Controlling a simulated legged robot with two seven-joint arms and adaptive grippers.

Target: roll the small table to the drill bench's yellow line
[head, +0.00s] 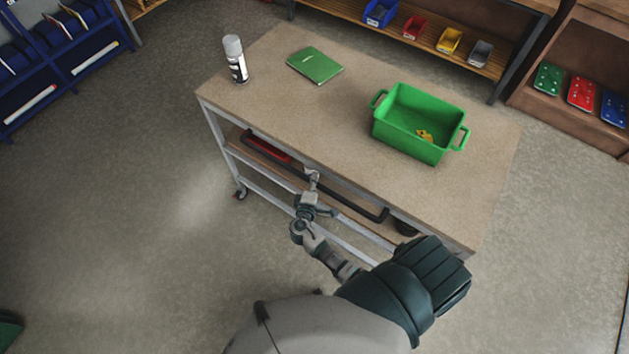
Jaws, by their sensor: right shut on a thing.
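The small table (350,143) is a wheeled cart with a tan top, a pale metal frame and lower shelves. A caster (240,193) shows at its near left corner. A black bar handle (352,205) runs along its near side. My right gripper (313,182) is at the middle of that side and shut on the handle. The fingertips are small in view. My left gripper is out of view. The drill bench and its yellow line cannot be made out here.
On the tabletop stand a green bin (404,145) with a yellow item inside, a green book (315,65) and a spray can (235,60). Shelving with small coloured bins (449,41) stands close behind. A blue rack (70,60) is at the left. Floor (130,230) at left is clear.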

